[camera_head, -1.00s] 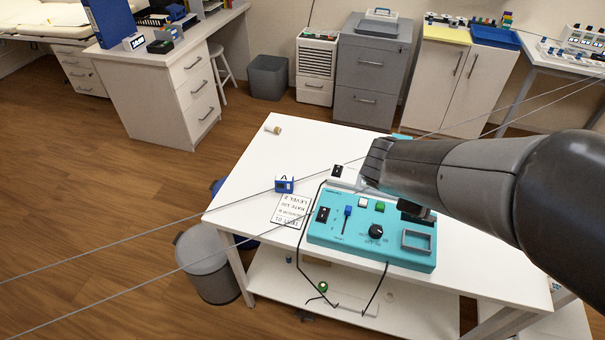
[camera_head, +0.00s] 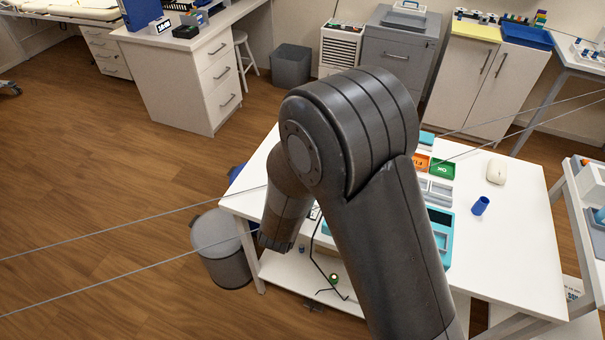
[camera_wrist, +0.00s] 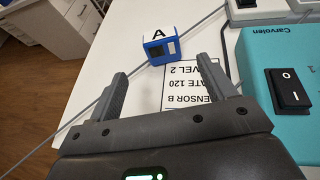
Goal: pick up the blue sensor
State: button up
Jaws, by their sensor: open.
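The blue sensor (camera_wrist: 161,50) is a small blue-and-white block with a black A on its white top. It stands on the white table (camera_wrist: 107,45) beyond a printed card (camera_wrist: 185,85), which reads upside down. In the wrist view my gripper (camera_wrist: 162,72) is open and empty. Its two fingers point toward the sensor, which lies ahead of and between the fingertips, apparently apart from them.
A turquoise console (camera_wrist: 285,65) with a black rocker switch (camera_wrist: 290,90) is close on the right of my gripper. A blue cup (camera_head: 480,205) and a white mouse-like object (camera_head: 496,171) stand on the table's right. A grey bin (camera_head: 222,248) stands on the floor, left.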

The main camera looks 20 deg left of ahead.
jog(key=x, duration=0.5)
jog(key=shift+w+f, duration=0.1)
jog(key=shift+f, duration=0.05)
jog(key=x, duration=0.5)
jog(key=shift+d+f, duration=0.1)
jog(key=shift+f, duration=0.2)
jog(key=c, duration=1.3)
jog(key=shift+c, duration=0.4)
jog(key=shift+r, duration=0.15)
